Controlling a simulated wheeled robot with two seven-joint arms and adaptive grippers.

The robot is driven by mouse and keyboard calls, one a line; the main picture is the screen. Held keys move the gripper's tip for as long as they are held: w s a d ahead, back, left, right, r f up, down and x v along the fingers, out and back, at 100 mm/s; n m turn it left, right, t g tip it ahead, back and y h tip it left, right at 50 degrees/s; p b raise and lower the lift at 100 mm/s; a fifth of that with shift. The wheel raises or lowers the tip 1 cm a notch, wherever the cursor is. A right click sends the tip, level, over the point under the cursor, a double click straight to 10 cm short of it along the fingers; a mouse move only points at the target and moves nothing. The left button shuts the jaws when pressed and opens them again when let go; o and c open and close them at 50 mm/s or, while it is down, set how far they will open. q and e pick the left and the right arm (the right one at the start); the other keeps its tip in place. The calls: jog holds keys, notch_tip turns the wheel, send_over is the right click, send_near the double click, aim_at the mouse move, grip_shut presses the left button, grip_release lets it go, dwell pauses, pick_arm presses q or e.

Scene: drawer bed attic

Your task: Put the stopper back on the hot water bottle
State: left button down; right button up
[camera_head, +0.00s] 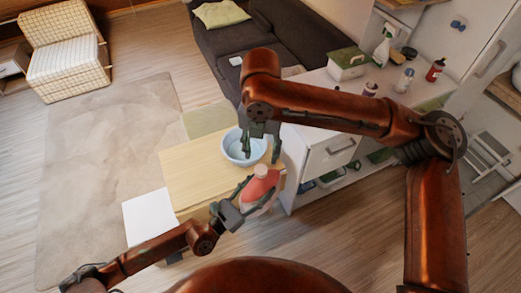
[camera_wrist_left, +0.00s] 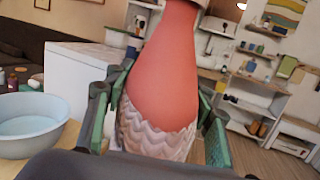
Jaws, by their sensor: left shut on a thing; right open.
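The hot water bottle is red with a white knitted cover and stands roughly upright beside the table edge in the head view (camera_head: 264,186). It fills the middle of the left wrist view (camera_wrist_left: 165,75). My left gripper (camera_head: 240,199) is shut on it, with fingers on both sides of the covered body (camera_wrist_left: 160,118). The bottle's top is a pale pink round patch in the head view and is cut off in the wrist view. I cannot make out the stopper separately. My right gripper (camera_head: 247,150) is open, pointing down over the bowl, behind the bottle.
A light blue bowl (camera_head: 229,152) of water stands on the wooden table (camera_head: 185,170); it also shows in the left wrist view (camera_wrist_left: 28,142). A white cabinet (camera_head: 318,150) stands right of the table. Bottles and a box (camera_head: 347,68) stand on the counter behind. Open floor lies left.

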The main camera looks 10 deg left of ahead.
aim_at(261, 169)
jog(key=n, duration=0.3)
jog(key=shift+r+n, duration=0.15)
jog(key=shift+n, duration=0.25)
jog(key=n, duration=0.4)
jog(key=shift+r, duration=0.1)
jog(key=shift+f, duration=4.05)
jog(key=shift+c, duration=0.7)
